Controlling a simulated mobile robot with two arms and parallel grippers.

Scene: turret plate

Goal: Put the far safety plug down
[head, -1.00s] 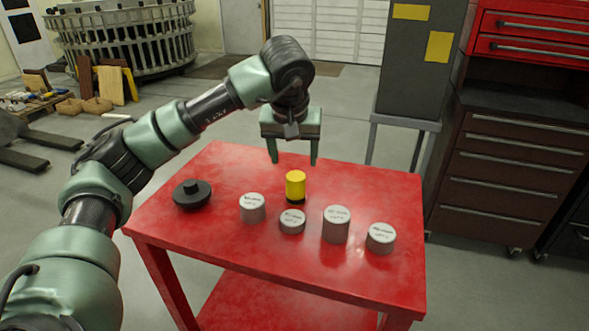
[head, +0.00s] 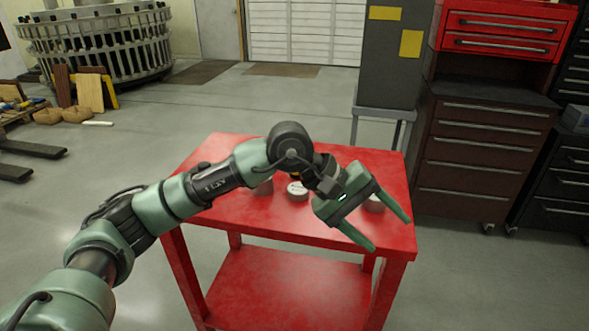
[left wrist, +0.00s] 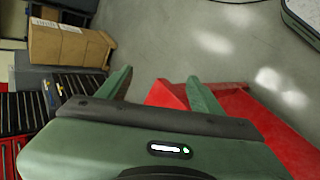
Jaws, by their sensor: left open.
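The yellow plug with a dark base, seen earlier on the red table (head: 225,150), is now hidden behind my left arm, or nearly so. My left gripper (head: 390,233) is open and empty, tilted at the table's front right edge with its fingers pointing down and to the right. In the left wrist view its two fingers (left wrist: 159,75) are spread with nothing between them. Grey cylinders with pale tops, one low (head: 298,191) and one to its left (head: 263,188), show partly past the arm. Another (head: 373,204) shows behind the gripper. My right gripper is not seen.
A brown tool chest (head: 478,150) and a grey cabinet (head: 400,60) on a stand are behind and right of the table. The table's lower shelf (head: 290,285) is bare. Cardboard boxes (left wrist: 65,42) show in the left wrist view.

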